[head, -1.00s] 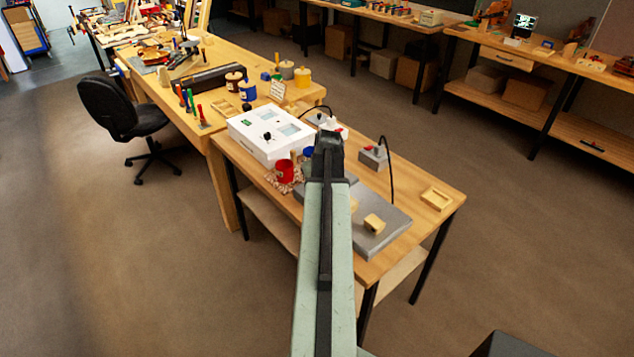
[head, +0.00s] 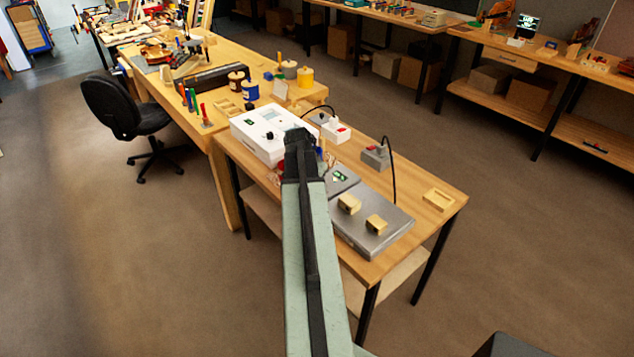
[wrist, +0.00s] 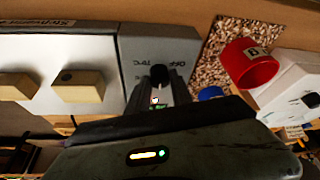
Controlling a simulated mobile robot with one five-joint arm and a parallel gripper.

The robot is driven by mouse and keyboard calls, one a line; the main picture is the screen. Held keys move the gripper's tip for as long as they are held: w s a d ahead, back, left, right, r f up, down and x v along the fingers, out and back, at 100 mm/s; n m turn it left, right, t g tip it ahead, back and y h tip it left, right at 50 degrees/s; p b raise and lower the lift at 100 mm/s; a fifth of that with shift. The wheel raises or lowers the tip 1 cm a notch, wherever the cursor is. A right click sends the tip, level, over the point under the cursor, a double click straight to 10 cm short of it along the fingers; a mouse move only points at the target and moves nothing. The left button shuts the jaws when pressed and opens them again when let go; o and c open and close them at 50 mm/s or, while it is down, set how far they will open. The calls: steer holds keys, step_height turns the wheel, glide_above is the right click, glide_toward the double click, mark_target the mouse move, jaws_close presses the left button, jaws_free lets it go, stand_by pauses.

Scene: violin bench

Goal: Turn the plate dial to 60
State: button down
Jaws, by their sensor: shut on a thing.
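The grey plate (head: 375,222) lies on the near table, with its panel (head: 341,178) and small green display at the left end. In the wrist view the panel (wrist: 138,48) carries lettering that reads "OFF" upside down. My gripper (wrist: 158,84) reaches over the panel, its fingertips shut around the dark plate dial (wrist: 158,73). Lit marks show just below the fingertips, too small to read. In the head view my gripper (head: 298,135) hides the dial, so its setting cannot be told.
Two wooden blocks (head: 349,204) sit on the plate. A white box (head: 262,130) stands behind it. A grey box with a cable (head: 375,157) and a wooden tray (head: 438,199) are to the right.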

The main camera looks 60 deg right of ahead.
steer(key=m+g, duration=0.1)
steer(key=m, duration=0.3)
steer(key=m+g, duration=0.1)
steer(key=m, duration=0.1)
steer(key=shift+w+d+m+g+y, duration=0.1)
steer(key=shift+d+m+g+y, duration=0.2)
steer(key=shift+y, duration=0.1)
steer(key=m+g, duration=0.1)
steer(key=m, duration=0.2)
steer(key=shift+y, duration=0.4)
steer(key=shift+m+y, duration=0.5)
steer(key=shift+m, duration=1)
steer(key=shift+g, duration=0.3)
steer(key=c, duration=1.1)
jaws_free()
steer(key=shift+c, duration=0.2)
